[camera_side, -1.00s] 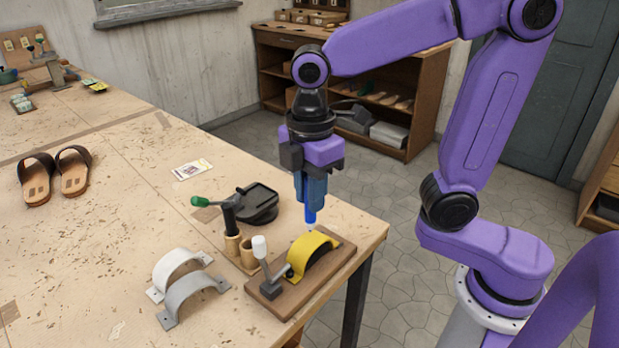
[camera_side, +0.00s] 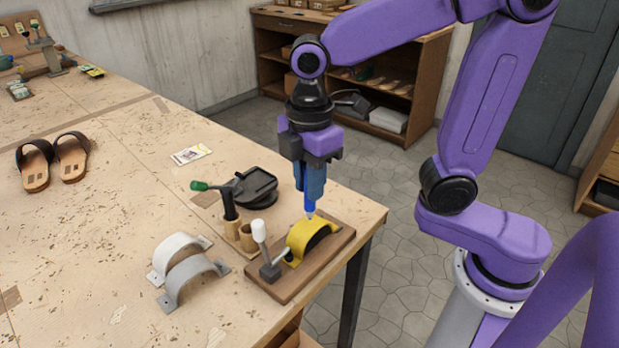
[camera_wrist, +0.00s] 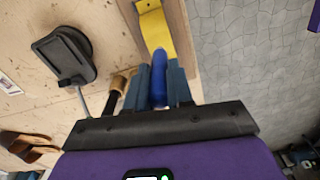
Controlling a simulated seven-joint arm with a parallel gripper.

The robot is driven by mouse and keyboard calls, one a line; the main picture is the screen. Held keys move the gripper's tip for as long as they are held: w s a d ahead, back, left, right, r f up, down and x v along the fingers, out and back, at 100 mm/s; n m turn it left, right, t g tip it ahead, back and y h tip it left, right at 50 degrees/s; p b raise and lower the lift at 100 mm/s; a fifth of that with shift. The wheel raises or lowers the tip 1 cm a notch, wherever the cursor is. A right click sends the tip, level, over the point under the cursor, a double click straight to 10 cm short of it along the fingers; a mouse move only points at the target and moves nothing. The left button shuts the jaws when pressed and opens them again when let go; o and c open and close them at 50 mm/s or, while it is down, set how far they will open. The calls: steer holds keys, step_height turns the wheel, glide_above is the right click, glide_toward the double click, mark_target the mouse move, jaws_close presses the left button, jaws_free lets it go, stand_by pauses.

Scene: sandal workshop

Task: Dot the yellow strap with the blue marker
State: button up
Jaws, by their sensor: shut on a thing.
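My gripper (camera_side: 310,188) is shut on the blue marker (camera_side: 309,205), which points straight down. The marker's pale tip is at the top of the strap's arch; I cannot tell whether it touches. In the wrist view the blue marker (camera_wrist: 159,78) lies between my fingers, its tip end over the yellow strap (camera_wrist: 155,32). The strap's underside and far end are partly hidden.
White and grey arches (camera_side: 190,272) lie at front left. Sandals (camera_side: 53,162) and a card (camera_side: 190,154) lie farther off. The table edge is close at right.

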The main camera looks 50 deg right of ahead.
steer(key=shift+f, duration=0.6)
stand_by(0.3)
steer(key=shift+r, duration=3.55)
